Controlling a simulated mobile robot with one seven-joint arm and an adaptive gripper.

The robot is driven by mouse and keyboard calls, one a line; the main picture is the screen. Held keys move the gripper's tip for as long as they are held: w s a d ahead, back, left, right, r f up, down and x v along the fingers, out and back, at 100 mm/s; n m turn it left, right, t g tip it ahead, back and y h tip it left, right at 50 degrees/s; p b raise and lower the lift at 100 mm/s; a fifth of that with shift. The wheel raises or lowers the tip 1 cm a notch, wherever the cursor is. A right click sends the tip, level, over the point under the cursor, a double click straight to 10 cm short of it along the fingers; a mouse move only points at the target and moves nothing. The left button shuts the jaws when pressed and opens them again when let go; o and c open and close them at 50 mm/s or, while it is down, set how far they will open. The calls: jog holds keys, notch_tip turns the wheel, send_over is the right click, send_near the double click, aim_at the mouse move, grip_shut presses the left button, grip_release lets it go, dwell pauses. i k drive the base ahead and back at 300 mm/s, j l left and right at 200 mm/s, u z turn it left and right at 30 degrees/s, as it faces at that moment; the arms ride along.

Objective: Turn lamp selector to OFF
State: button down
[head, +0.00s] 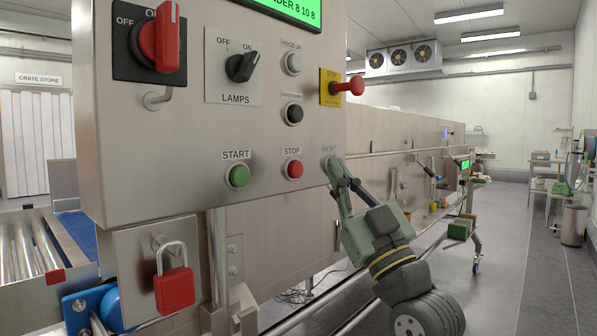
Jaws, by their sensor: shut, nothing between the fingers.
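The lamp selector (241,67) is a black rotary knob on a pale plate marked LAMPS, on the upper part of the steel control panel. Its handle tilts up and to the right, toward the ON label; the OFF label is at the upper left of the plate. My gripper (333,168) is shut and empty. Its fingertips are at the panel's lower right, by the RESET label, below and right of the selector and well apart from it. Whether the tips touch the panel there I cannot tell.
A red main switch (166,37) sits left of the selector. A red stop plunger (348,87) sticks out at right. Green START (239,176) and red STOP (293,169) buttons lie below. A red padlock (174,289) hangs lower left. Open floor lies at right.

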aim_at(240, 68)
jog(key=k+j, duration=0.8)
jog(key=j, duration=0.1)
